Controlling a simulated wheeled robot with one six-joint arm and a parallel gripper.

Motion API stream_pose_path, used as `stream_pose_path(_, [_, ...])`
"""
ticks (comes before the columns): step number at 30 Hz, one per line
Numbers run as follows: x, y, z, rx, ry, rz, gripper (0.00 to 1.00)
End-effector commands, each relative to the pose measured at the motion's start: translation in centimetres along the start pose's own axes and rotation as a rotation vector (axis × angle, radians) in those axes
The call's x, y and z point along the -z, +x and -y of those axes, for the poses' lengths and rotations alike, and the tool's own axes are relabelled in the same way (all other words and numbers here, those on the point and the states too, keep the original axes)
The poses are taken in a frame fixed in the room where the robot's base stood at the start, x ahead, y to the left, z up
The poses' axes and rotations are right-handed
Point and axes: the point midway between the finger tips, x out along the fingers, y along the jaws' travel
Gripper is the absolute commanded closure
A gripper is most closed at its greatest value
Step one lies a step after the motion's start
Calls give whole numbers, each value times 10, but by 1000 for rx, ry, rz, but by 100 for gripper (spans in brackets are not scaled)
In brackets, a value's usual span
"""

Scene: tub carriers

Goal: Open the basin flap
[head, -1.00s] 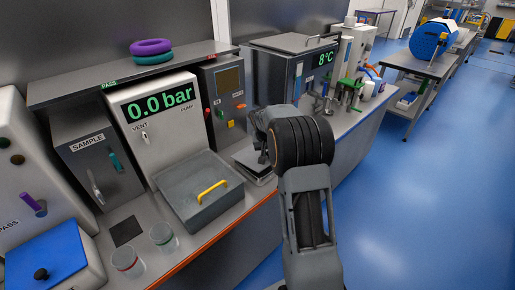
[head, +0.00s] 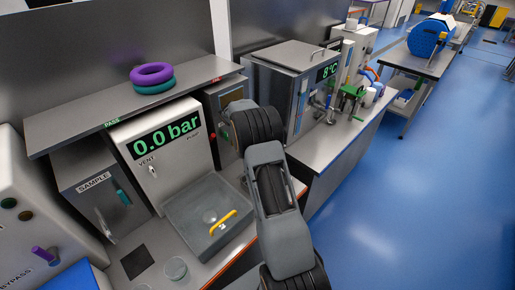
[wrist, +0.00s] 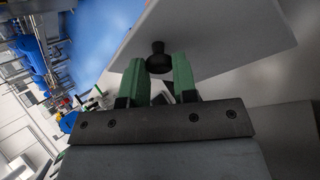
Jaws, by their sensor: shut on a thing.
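A flat pale grey panel (wrist: 215,35), which looks like the basin flap, crosses the upper right of the wrist view at a slant. A black round knob (wrist: 158,56) stands out from it. My gripper (wrist: 157,74) has its two green fingers on either side of the knob and is shut on it. In the head view my arm hides the gripper's fingertips, the knob and the panel. How far the panel stands open cannot be told.
A grey tray-like box (head: 187,212) with a yellow handle (head: 223,222) stands left of my arm, before the 0.0 bar unit (head: 170,140). The 8°C unit (head: 290,75) stands behind. A glass jar (head: 175,268) is at the front.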

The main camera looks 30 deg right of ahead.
Motion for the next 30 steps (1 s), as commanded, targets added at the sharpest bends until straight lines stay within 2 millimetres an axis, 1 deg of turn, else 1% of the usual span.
stream_pose_path(7, [2, -2, -1, -29, -12, 31, 100])
stream_pose_path(19, [2, -4, 0, -31, -15, 32, 100])
stream_pose_path(20, [2, -4, 0, -31, -15, 32, 72])
stream_pose_path(27, [2, -3, 0, -29, -13, 32, 49])
stream_pose_path(30, [2, -3, -1, -29, -11, 32, 48])
